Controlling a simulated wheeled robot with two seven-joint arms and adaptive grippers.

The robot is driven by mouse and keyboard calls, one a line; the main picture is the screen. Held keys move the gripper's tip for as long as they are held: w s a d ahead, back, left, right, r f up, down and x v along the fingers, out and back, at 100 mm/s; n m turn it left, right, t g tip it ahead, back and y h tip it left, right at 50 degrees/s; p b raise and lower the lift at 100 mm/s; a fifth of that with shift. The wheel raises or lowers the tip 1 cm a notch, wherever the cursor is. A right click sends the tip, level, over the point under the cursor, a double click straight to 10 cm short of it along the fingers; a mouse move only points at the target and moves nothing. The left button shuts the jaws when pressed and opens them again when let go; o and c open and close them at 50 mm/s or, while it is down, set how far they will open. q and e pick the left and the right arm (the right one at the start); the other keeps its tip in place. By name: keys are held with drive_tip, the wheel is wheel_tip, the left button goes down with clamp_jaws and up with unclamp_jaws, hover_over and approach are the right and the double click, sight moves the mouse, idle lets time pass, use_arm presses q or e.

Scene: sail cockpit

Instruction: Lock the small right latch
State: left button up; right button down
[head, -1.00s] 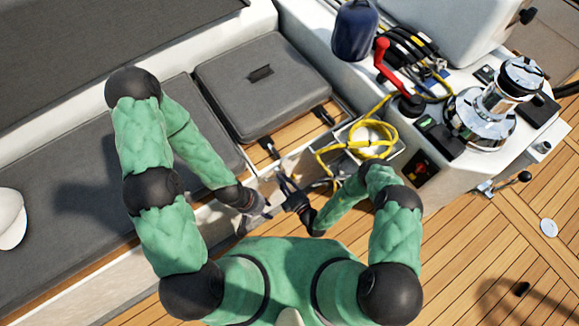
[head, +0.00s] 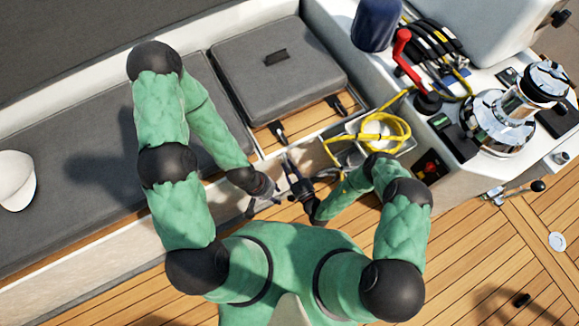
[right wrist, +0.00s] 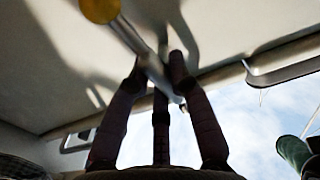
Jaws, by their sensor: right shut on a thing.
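My right gripper (head: 290,171) is at the pale side wall below the bench seat, pointing up in the picture. In the right wrist view its dark fingers (right wrist: 158,72) close around a thin metal lever (right wrist: 130,38) with a yellow ball knob (right wrist: 99,8). The lever is blurred and lies against a pale panel. Whether this lever is the small right latch cannot be told. My left gripper (head: 264,198) is close beside the right one, slightly lower and to the left; its finger opening is too small to read. Two black fittings, one left (head: 279,133) and one right (head: 339,106), sit on the wood by the cushion.
An open bin (head: 405,147) with coiled yellow rope (head: 380,130) is just right of my right gripper. A console with a chrome winch (head: 497,125) and a red handle (head: 402,58) stands further right.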

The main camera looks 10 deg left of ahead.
drive_tip(key=shift+f+m, duration=0.15)
drive_tip(key=shift+m, duration=0.35)
drive_tip(key=c, duration=1.1)
unclamp_jaws()
drive_tip(key=shift+c, duration=0.2)
drive_tip(key=v, duration=1.2)
